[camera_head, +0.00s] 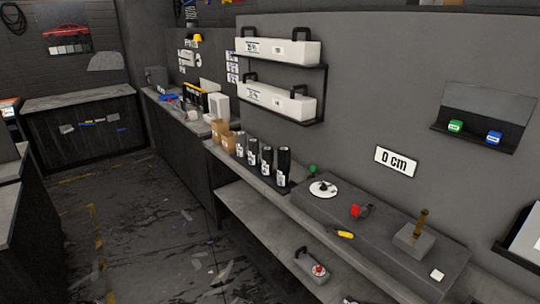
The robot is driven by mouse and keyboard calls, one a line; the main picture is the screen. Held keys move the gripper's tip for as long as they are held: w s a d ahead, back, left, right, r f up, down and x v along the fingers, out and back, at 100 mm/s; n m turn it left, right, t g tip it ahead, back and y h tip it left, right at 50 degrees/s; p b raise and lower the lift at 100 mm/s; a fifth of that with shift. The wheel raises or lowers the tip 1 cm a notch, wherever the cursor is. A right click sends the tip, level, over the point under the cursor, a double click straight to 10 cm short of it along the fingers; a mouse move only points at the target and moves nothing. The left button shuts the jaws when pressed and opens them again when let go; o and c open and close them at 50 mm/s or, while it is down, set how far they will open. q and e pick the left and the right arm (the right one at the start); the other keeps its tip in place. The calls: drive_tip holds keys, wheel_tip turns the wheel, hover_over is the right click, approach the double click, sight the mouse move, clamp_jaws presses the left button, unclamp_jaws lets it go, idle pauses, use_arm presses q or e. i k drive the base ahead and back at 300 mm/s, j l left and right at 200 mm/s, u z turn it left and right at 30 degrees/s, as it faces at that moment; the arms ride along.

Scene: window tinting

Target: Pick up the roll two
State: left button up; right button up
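Several dark cylindrical rolls with small white labels stand upright in a row at the wall-side edge of the long counter, near the middle of the camera_head view. From left to right they include a first roll (240,145), a second (252,152), a third (267,160) and a fourth (283,167). Their label text is too small to read, so I cannot tell which is roll two. Two long white boxes with black handles, an upper (278,50) and a lower (280,100), are on the wall shelf above. Neither of my grippers is in view.
A grey board (375,230) on the counter bears a white disc, a red tool, a yellow-handled tool and a block. Brown boxes (222,134) stand left of the rolls. A lower shelf (250,215) runs below. The littered floor (150,215) is open at left.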

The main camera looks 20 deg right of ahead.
sight(285, 153)
drive_tip(key=i+z, duration=0.35)
drive_tip(key=i+j+z, duration=0.65)
drive_tip(key=i, duration=0.15)
drive_tip(key=l, duration=0.1)
